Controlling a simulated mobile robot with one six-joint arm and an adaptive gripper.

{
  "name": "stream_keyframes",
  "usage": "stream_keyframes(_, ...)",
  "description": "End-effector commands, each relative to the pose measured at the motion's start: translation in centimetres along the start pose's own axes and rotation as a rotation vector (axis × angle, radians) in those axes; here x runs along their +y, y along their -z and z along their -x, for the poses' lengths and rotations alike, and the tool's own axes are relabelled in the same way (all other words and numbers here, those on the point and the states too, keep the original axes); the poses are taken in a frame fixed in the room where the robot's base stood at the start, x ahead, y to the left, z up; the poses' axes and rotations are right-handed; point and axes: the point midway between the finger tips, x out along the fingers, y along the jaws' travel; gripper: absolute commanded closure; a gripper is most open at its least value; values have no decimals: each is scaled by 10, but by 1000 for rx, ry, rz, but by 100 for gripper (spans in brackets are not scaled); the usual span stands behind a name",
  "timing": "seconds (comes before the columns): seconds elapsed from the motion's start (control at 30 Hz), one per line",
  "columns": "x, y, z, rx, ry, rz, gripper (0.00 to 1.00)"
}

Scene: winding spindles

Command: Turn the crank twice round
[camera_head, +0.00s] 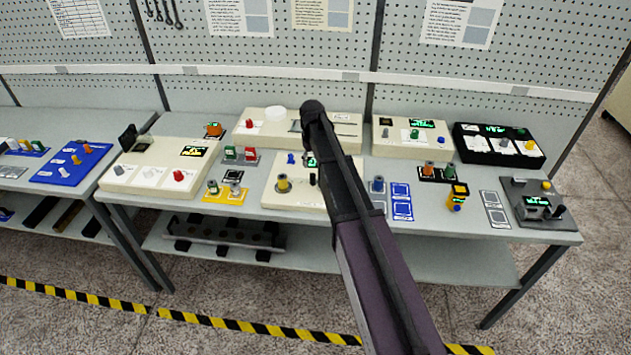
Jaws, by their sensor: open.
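The arm's dark, rounded upper end stands over the middle of the bench, and my gripper's fingers do not show. A cream panel (269,196) in the middle has a yellow knob (283,184) on a round base, a blue knob and a small display, partly hidden by my arm. I cannot tell for sure which part is the crank. Nothing is seen touching the grey unit.
The grey bench (470,230) is crowded with panels, including a black box (498,146) and a cream box (410,139) at the back right. A cream panel (150,180) stands at the left. A perforated wall (255,55) rises behind. Striped floor tape (240,325) runs in front.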

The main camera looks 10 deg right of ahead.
Motion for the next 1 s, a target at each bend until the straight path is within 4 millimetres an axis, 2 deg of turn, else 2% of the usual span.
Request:
stream_keyframes(0.03,0,0,-8,0,0,0,35)
stream_keyframes(0.6,0,0,-52,0,0,0,35)
stream_keyframes(1.0,0,0,-73,0,0,0,35)
